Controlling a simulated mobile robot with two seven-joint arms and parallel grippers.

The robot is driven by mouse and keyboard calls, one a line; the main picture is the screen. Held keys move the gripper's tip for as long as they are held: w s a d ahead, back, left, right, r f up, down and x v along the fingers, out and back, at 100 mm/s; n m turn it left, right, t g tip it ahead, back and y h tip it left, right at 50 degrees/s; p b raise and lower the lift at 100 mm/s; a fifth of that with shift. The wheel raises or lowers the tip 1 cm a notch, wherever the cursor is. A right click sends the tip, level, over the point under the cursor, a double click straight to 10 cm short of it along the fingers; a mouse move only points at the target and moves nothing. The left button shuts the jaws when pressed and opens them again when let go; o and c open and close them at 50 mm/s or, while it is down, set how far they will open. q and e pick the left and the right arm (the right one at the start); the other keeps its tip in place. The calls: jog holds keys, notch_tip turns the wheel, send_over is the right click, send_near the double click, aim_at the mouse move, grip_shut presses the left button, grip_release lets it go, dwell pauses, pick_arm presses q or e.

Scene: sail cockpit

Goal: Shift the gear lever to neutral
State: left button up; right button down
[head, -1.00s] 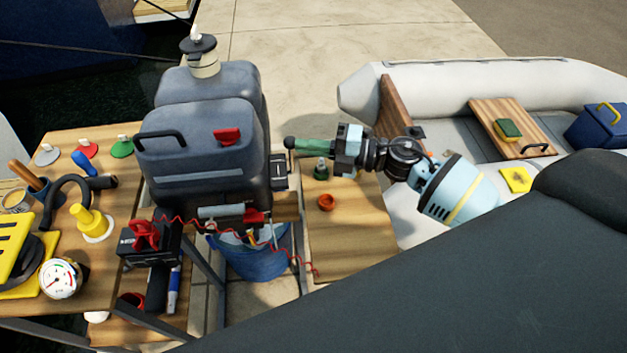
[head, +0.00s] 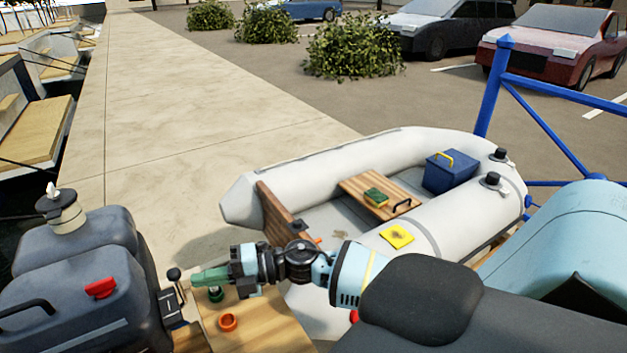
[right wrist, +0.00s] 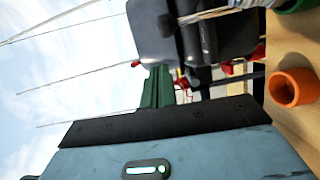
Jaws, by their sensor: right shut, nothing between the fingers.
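The gear lever (head: 174,274) is a short rod with a dark ball knob on the side plate of the grey outboard motor (head: 75,280), at the lower left of the head view. In the right wrist view, its dark knob and pale rod (right wrist: 167,25) show near the top. My right gripper (head: 196,279) has green fingers, which are shut and empty. Its tips sit just right of the knob, with a small gap visible in the head view. The green fingers (right wrist: 157,86) also show in the right wrist view. My left gripper is out of view.
A wooden board (head: 260,325) under my right gripper carries an orange ring-shaped piece (head: 228,322) and a green-based piece (head: 215,294). A white inflatable dinghy (head: 320,170) lies behind my right arm. Bare pavement (head: 190,110) lies beyond the motor.

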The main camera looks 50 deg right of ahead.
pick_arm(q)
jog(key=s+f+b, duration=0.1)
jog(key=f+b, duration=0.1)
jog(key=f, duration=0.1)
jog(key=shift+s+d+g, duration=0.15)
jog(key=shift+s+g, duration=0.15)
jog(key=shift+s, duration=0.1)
pick_arm(e)
jog(key=r+v, duration=0.1)
jog(key=v, duration=1.8)
jog(key=shift+s+d+r, duration=0.15)
jog(key=shift+s+d, duration=0.05)
jog(key=shift+d, duration=0.15)
